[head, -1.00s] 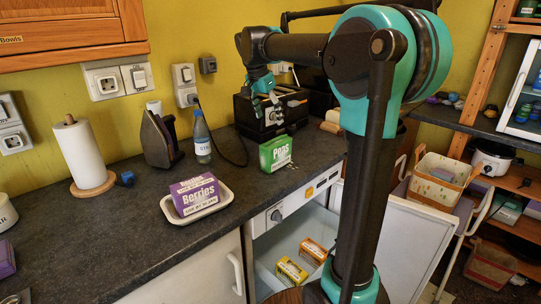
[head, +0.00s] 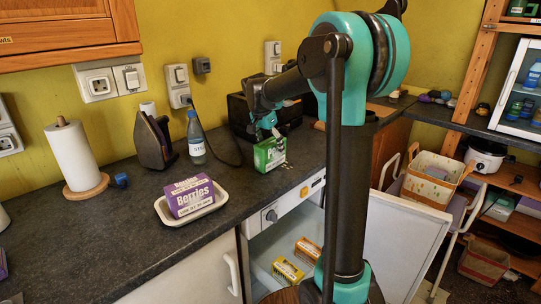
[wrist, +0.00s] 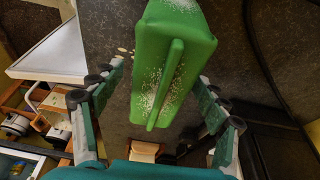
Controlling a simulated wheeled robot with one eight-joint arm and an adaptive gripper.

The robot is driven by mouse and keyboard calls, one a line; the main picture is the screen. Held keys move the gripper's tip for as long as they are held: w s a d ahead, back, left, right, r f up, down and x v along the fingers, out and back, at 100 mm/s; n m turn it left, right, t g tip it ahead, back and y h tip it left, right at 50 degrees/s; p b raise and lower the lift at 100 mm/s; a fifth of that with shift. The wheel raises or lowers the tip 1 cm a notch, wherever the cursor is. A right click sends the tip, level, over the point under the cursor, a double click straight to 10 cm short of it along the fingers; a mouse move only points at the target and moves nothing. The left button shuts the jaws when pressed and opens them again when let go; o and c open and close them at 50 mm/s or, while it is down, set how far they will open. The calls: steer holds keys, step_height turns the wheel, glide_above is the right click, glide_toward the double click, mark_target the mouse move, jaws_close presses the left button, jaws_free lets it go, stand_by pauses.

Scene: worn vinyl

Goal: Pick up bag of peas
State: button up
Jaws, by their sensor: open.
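The green bag of peas (head: 269,154) stands upright on the dark counter, near its front edge above the open fridge. In the wrist view the bag (wrist: 165,95) is seen from above, with a raised seam and white frosty specks on its top. My gripper (head: 272,133) is just above the bag in the head view. In the wrist view my gripper (wrist: 160,105) is open, its fingers on either side of the bag with gaps visible. Whether the fingertips reach below the bag's top is hard to tell.
A purple berries box (head: 190,196) lies on a white tray (head: 163,212) to the left. A bottle (head: 196,141) and an iron (head: 152,142) stand left of the bag. A black toaster (head: 238,112) is close behind. The open fridge (head: 265,247) holds yellow and orange boxes.

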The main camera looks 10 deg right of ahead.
steer(key=shift+x, duration=1.65)
steer(key=shift+f, duration=0.25)
steer(key=c, duration=1.7)
steer(key=shift+o, duration=0.2)
steer(key=shift+r, duration=0.1)
